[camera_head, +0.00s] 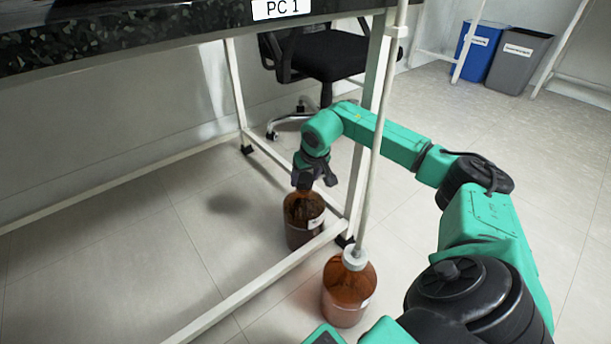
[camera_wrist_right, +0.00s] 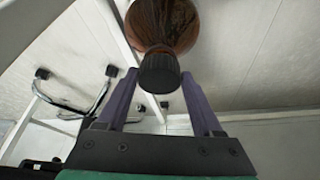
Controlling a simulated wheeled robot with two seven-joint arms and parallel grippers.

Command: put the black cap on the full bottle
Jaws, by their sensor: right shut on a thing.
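A brown glass bottle (camera_head: 304,222) with a pale label stands upright on the floor under the table; its upper part also shows in the right wrist view (camera_wrist_right: 165,22). My right gripper (camera_head: 304,184) is directly over its top. In the right wrist view, the black cap (camera_wrist_right: 160,74) sits between my right gripper's two fingers and is held by them. The cap lines up with the bottle's top and hides the neck; I cannot tell whether it is seated or just above. My left gripper is not in view.
A second brown bottle (camera_head: 347,298) with a white cap and an upright tube (camera_head: 376,130) stands nearer. White table-frame bars (camera_head: 265,298) run close to both bottles. A black chair (camera_head: 322,50) and blue (camera_head: 480,52) and grey bins (camera_head: 518,62) stand behind. Floor at right is clear.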

